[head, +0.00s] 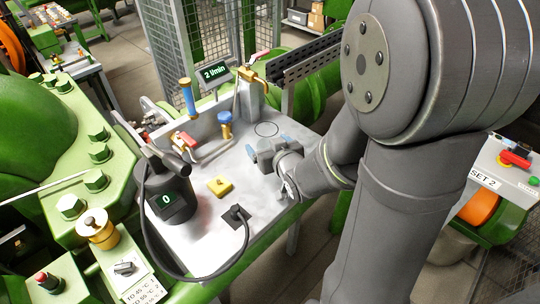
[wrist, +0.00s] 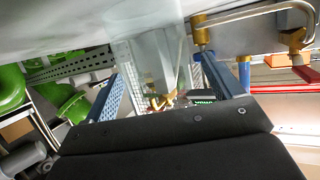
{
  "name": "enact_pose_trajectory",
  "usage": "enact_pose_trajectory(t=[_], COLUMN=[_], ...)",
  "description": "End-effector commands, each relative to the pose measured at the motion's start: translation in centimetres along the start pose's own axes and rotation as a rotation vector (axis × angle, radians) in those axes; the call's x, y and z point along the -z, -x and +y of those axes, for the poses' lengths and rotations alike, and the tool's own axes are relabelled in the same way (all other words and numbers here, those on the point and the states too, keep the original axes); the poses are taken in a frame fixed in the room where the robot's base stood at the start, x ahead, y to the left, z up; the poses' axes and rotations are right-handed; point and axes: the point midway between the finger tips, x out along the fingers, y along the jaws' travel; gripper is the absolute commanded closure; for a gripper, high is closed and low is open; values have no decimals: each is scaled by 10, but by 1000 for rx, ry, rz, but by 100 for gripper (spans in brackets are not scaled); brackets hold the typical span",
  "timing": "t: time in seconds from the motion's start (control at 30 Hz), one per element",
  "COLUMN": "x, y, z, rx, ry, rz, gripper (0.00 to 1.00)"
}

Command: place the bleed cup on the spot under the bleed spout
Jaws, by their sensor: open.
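The brass bleed spout (head: 250,78) sits on a grey upright block at the back of the metal bench; it also shows in the wrist view (wrist: 160,101), which sees the bench upside down. My gripper (head: 271,141) is open over the bench, just in front of the ring. Its blue fingers stand wide apart in the wrist view (wrist: 163,88), with nothing held between them.
A blue-knobbed valve (head: 225,124) and red-handled pipework (head: 185,140) stand left of the ring. A yellow block (head: 220,186) and a black unit reading 0 (head: 172,204) with a cable are nearer the front. A display (head: 215,72) and black slotted rail (head: 305,60) are behind.

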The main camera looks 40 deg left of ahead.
Motion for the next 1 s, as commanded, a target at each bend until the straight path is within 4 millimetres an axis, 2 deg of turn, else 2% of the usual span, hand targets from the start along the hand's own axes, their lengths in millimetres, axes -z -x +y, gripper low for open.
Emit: enact_pose_trajectory(t=[0.17, 0.43, 0.67, 0.77, 1.0], x=[0, 0, 0, 0, 1], y=[-14, -15, -15, -14, -14], z=[0, 0, 0, 0, 0], rx=[0, -1, -1, -1, -1], ry=[-1, 0, 0, 0, 0], rz=[-1, -1, -1, 0, 0], gripper=[15, 15, 60, 67, 67])
